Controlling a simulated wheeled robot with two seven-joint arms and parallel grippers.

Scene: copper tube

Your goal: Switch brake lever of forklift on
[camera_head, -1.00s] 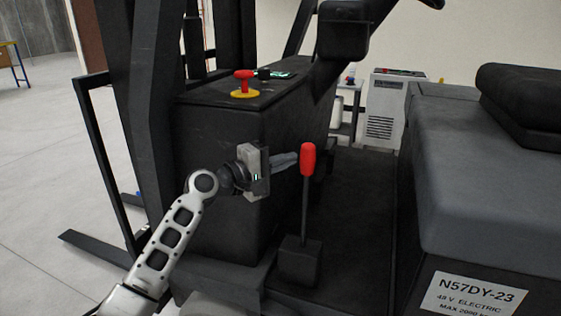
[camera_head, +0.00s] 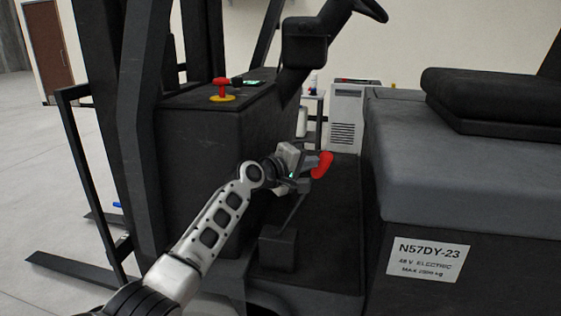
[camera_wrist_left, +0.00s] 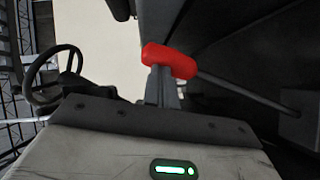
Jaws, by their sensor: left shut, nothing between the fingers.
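The brake lever has a red handle (camera_head: 321,164) on a thin dark shaft (camera_head: 293,209) that rises from a black base block (camera_head: 277,248) on the forklift floor. The lever leans to the right, away from upright. My left gripper (camera_head: 308,169) is shut and empty, with its fingertips against or very close to the red handle. In the left wrist view the red handle (camera_wrist_left: 170,61) lies across the tips of the shut fingers (camera_wrist_left: 161,88), and the shaft (camera_wrist_left: 240,91) runs off to the right. My right gripper is not in view.
The forklift's black console (camera_head: 205,130) with a red knob (camera_head: 221,82) stands left of the lever. The grey seat body (camera_head: 420,190) stands to the right. The steering wheel (camera_head: 371,8) is above. A white cabinet (camera_head: 344,120) stands behind.

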